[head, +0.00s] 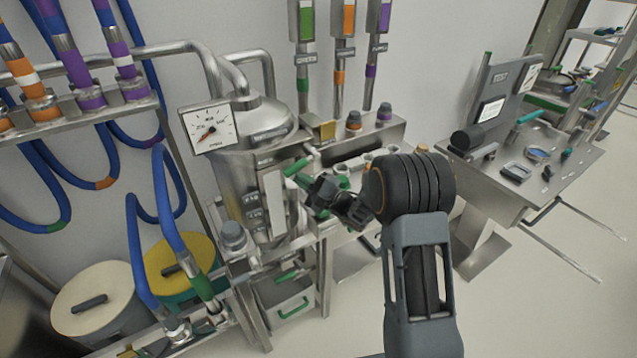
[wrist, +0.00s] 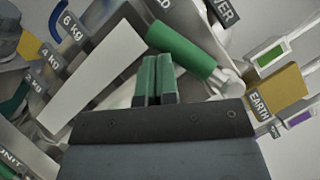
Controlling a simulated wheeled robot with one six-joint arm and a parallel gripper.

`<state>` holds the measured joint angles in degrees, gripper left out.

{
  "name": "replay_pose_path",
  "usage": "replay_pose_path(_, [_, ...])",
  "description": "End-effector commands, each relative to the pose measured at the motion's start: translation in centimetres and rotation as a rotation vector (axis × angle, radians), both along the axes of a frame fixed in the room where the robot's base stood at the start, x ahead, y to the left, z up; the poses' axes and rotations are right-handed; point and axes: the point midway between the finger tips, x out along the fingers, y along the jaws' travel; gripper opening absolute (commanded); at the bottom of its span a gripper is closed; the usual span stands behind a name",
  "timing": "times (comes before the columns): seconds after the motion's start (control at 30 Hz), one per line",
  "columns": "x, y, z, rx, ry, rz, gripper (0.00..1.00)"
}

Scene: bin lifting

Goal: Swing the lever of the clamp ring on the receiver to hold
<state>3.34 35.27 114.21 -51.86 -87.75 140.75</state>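The receiver (head: 262,135) is a steel vessel with a domed top, left of centre in the head view. A green lever handle (wrist: 180,48) with a steel end shows in the wrist view, just beyond my fingertips and to the right. A label (wrist: 165,4) ending in "LD" is partly cut off above it; another ends in "VER" (wrist: 222,10). In the head view the lever (head: 296,167) is small beside the receiver. My gripper (wrist: 156,68) has green fingers close together with nothing visible between them. Whether they touch the lever I cannot tell. The clamp ring is mostly hidden.
A white level strip (wrist: 95,80) with kg labels stands beside my fingers. A yellow block (wrist: 278,92) marked EARTH is at right. A dial gauge (head: 209,126) fronts the receiver. A steel side table (head: 525,170) stands at right, with open floor in front.

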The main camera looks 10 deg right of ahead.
Motion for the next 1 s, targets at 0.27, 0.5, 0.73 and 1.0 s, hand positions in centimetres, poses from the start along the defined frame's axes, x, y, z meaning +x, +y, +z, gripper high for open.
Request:
replay_pose_path(0.27, [0.1,2.0,1.3,0.0,-0.006,0.026,0.0])
replay_pose_path(0.5, [0.0,2.2,1.7,0.0,-0.005,0.025,0.0])
replay_pose_path(0.73, [0.0,2.2,1.9,0.0,-0.006,0.021,0.0])
replay_pose_path(1.0, [0.1,2.0,1.9,0.0,-0.006,0.019,0.0])
